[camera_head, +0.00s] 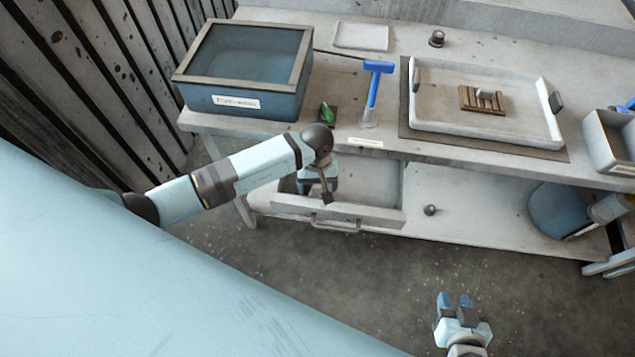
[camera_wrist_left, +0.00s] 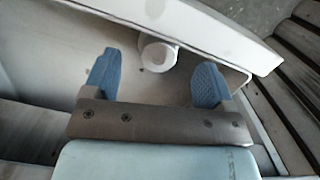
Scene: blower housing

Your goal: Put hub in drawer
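The drawer (camera_head: 380,190) under the workbench is pulled open. My left gripper (camera_head: 318,180) reaches down into its left part; its fingertips are hidden in the head view. In the left wrist view, my left gripper (camera_wrist_left: 158,75) is open with its two blue fingers wide apart. A white round hub (camera_wrist_left: 158,52) with a hole lies between and just beyond the fingertips, near the drawer wall (camera_wrist_left: 215,32). Neither finger touches it. The hub is not visible in the head view. My right gripper (camera_head: 455,303) is open and empty above the floor.
On the bench stand a blue lidded bin (camera_head: 243,105), a blue-handled tool (camera_head: 373,92), a green item (camera_head: 326,112) and a white tray (camera_head: 485,128) holding a slatted block (camera_head: 480,102). A small knob (camera_head: 430,210) sits right of the drawer.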

